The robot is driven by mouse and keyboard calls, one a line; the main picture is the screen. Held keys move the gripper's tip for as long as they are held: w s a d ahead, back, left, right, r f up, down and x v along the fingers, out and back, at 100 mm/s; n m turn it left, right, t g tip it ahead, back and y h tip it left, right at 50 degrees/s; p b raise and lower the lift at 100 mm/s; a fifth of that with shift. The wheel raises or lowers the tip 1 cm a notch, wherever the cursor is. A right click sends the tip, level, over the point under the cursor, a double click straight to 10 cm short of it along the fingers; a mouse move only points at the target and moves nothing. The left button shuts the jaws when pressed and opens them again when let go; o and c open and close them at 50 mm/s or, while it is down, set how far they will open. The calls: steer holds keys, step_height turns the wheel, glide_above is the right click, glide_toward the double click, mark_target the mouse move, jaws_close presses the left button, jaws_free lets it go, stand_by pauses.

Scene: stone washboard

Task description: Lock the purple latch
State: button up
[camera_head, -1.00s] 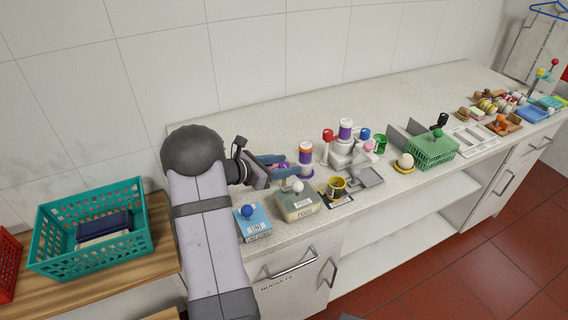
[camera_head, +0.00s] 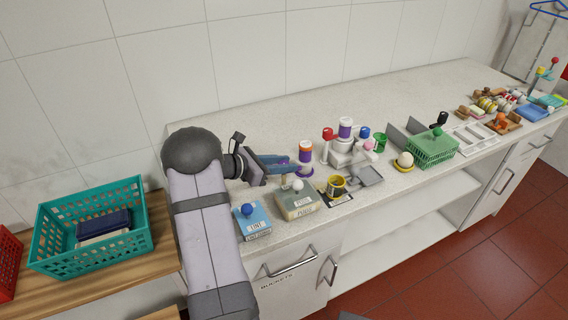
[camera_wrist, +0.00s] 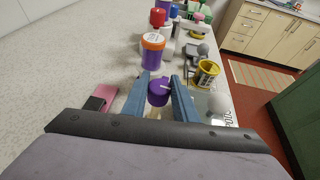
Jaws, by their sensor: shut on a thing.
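The purple latch (camera_wrist: 158,93) shows in the wrist view as a round purple knob with a small pale mark on its top, above a pale stem or base. My gripper (camera_wrist: 160,84) has its two blue fingers on either side of it and is shut on it. In the head view my gripper (camera_head: 288,163) is low over the counter, to the right of my wrist. The fingers mostly hide the knob there, and only a pale post shows beneath them. I cannot tell the latch's locked state.
An orange, white and purple jar (camera_wrist: 153,50) stands just beyond the latch. A beige box with a white knob (camera_head: 297,198), a blue box (camera_head: 253,222) and a yellow cup (camera_head: 336,187) stand near the front edge. A pink and black piece (camera_wrist: 101,97) lies left. The counter behind is clear.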

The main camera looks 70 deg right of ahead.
steer(key=m+g+y, duration=0.2)
steer(key=m, duration=0.1)
steer(key=shift+f+g+y, duration=0.1)
steer(key=shift+g+y, duration=0.2)
steer(key=shift+y, duration=0.1)
steer(key=shift+m+g+y+b, duration=0.45)
steer(key=shift+m+g+y, duration=0.35)
steer(key=shift+m+y, duration=0.8)
steer(key=shift+m, duration=0.1)
steer(key=o, duration=1.1)
steer(key=shift+c, duration=0.2)
steer(key=b+v, duration=0.2)
steer(key=v, duration=0.5)
steer(key=shift+w, duration=0.2)
